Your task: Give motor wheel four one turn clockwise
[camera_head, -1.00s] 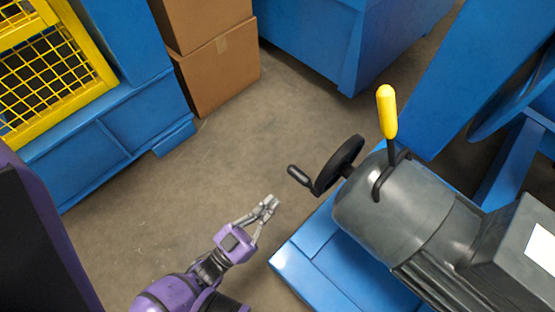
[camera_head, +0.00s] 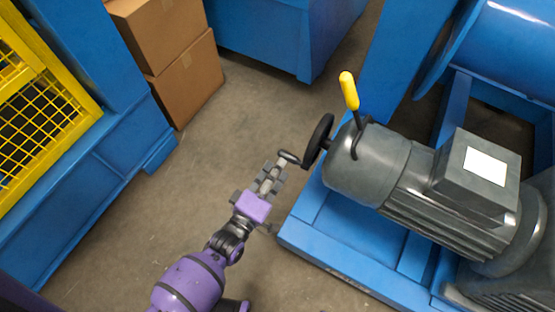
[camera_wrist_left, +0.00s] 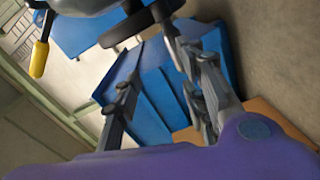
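The black motor wheel (camera_head: 318,140) is on the end of the grey motor (camera_head: 380,165), with a short dark crank handle (camera_head: 288,157) pointing left. No number shows on it. My left gripper (camera_head: 273,172), on its purple arm, is just below and left of the handle in the head view. In the left wrist view the left gripper (camera_wrist_left: 160,68) has its fingers apart, with nothing clearly between them. The wheel (camera_wrist_left: 125,30) and its dark handle (camera_wrist_left: 172,45) are beyond the fingertips, the handle close to the right finger. Whether they touch is unclear. My right gripper is out of view.
A yellow-tipped lever (camera_head: 349,91) stands up from the motor behind the wheel. The motor sits on a blue base (camera_head: 330,248). Cardboard boxes (camera_head: 187,75) and a blue machine with yellow mesh (camera_head: 35,125) are at left. The floor between is clear.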

